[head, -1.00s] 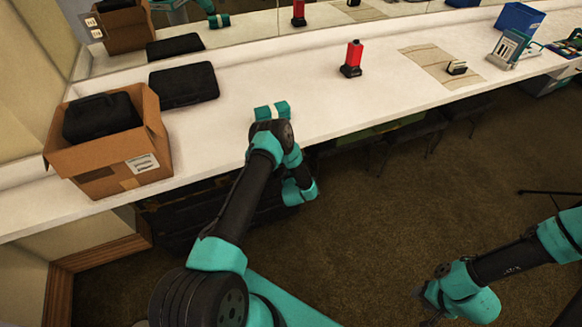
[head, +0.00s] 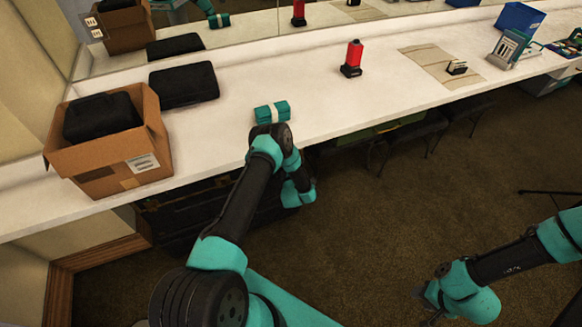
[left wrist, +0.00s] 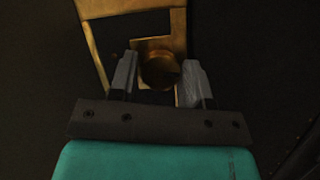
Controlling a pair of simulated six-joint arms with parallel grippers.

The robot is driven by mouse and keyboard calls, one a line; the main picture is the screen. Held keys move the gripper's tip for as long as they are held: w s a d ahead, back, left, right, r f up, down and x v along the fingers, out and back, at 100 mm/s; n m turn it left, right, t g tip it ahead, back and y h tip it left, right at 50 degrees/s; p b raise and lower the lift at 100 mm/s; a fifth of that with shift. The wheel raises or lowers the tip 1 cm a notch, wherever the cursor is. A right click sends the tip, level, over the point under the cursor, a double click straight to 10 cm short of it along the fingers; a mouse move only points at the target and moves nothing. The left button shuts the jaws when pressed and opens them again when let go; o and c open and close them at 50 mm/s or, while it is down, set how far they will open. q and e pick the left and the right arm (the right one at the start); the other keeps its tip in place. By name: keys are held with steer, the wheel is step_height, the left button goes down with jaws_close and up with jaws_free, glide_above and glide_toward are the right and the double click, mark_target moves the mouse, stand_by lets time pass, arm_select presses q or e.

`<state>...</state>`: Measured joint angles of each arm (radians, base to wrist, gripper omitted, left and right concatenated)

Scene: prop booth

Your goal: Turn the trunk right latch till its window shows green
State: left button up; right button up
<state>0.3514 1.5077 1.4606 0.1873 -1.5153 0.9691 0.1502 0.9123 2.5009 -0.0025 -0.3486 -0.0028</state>
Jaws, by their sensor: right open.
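The trunk (head: 190,215) is a dark box under the counter, largely hidden by my left arm. In the left wrist view, a round brass latch knob (left wrist: 160,70) sits on a brass plate (left wrist: 148,45) against the dark trunk side. My left gripper (left wrist: 160,78) has its two grey fingers on either side of the knob; I cannot tell whether they touch it. No window colour can be made out. In the head view my left gripper is hidden below the counter edge. My right gripper (head: 430,302) is open and empty above the floor, at lower right.
The white counter (head: 300,75) runs above the trunk. On it are a cardboard box (head: 125,170) with a black case, another black case (head: 185,85), a teal bundle (head: 272,111) and a red-and-black object (head: 352,57). The brown floor at right is mostly clear.

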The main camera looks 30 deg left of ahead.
arm_select(q)
steer(key=o, duration=0.4)
steer(key=shift+c, duration=0.2)
steer(key=shift+s, duration=0.1)
steer(key=v, duration=1.7)
steer(key=shift+d, duration=0.15)
